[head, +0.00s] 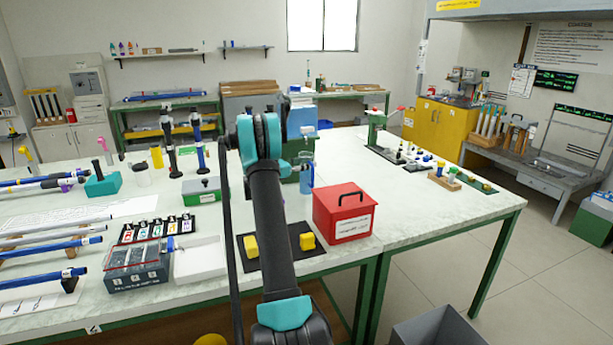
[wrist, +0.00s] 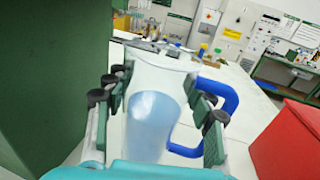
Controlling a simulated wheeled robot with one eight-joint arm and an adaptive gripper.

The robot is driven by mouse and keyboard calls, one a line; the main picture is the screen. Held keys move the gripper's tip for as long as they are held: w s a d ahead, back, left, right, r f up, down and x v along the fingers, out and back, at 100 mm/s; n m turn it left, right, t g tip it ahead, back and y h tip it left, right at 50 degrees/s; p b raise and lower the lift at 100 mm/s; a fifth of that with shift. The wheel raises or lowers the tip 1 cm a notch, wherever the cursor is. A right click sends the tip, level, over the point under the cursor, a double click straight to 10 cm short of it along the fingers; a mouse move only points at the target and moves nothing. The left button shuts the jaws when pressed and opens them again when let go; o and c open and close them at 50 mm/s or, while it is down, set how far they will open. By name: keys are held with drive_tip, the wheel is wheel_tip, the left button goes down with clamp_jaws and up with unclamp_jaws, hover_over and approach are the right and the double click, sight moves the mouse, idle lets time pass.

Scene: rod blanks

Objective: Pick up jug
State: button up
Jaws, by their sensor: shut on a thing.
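The jug (wrist: 150,120) is clear with blue contents and a blue handle (wrist: 228,100). In the wrist view it stands between the fingers of my gripper (wrist: 160,100), which is shut on it, with dark pads against both sides. The handle sticks out to the right, past the right finger. In the head view part of the jug (head: 306,174) shows as a small blue shape just right of my arm, left of and behind the red box. My arm hides most of the gripper there. I cannot tell whether the jug's base touches the table.
The red box (head: 343,213) with a black handle stands close to the right, also seen in the wrist view (wrist: 290,140). A large green surface (wrist: 50,70) fills the left of that view. Yellow blocks (head: 307,241) lie on a dark mat nearby.

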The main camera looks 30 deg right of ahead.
clamp_jaws()
drive_tip(key=shift+r, duration=0.1)
